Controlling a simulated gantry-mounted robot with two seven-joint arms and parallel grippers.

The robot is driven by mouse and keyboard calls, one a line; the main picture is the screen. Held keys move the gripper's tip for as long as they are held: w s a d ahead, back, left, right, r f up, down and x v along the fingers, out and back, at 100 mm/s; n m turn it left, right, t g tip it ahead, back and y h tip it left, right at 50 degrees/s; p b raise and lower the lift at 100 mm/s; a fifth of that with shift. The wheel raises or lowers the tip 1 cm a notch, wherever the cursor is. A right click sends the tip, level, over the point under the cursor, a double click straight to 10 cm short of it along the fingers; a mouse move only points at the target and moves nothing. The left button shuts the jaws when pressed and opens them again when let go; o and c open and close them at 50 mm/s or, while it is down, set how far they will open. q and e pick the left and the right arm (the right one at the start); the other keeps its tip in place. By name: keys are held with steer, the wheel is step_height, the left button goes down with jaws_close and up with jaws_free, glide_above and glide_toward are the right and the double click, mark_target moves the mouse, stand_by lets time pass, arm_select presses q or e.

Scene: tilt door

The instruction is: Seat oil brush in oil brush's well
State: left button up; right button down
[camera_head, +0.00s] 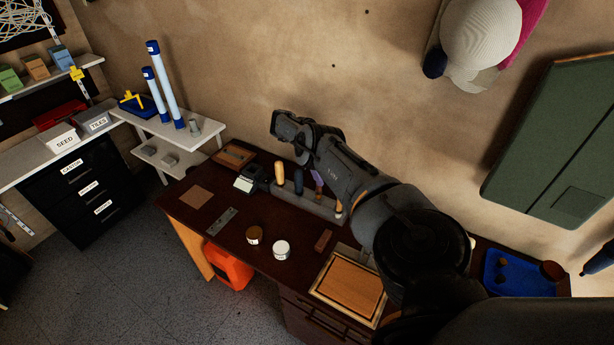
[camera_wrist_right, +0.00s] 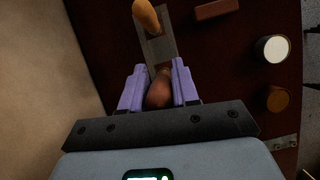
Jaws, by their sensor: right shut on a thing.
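My right gripper (camera_head: 318,178) is over the back of the desk. Its purple fingertips (camera_wrist_right: 159,88) are shut around a brown rounded handle (camera_wrist_right: 160,92), which I take to be the oil brush. Its lower end is hidden, so I cannot tell whether it is in a well. The grey tool rack (camera_head: 321,207) runs along the back of the desk; it also shows in the right wrist view (camera_wrist_right: 158,47), just beyond the held handle. A tan handle (camera_head: 338,209) stands in the rack, orange in the wrist view (camera_wrist_right: 147,17). My left gripper is not in view.
A yellow handle (camera_head: 279,172) and a dark handle (camera_head: 298,181) stand at the rack's left end. A brown jar (camera_head: 254,235), a white jar (camera_head: 281,249), a reddish block (camera_head: 323,240) and a wooden board (camera_head: 350,286) lie in front.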

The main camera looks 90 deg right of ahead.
mark_target(321, 190)
steer(key=shift+f+b, duration=0.5)
steer(key=shift+f, duration=0.05)
steer(key=shift+f+b, duration=0.8)
steer(key=shift+f, duration=0.15)
steer(key=shift+f+b, duration=0.7)
steer(key=shift+f, duration=0.1)
steer(key=shift+f+b, duration=0.7)
steer(key=shift+f, duration=0.1)
steer(key=c, duration=0.8)
jaws_free()
steer(key=shift+o, duration=0.2)
steer(key=shift+r, duration=0.15)
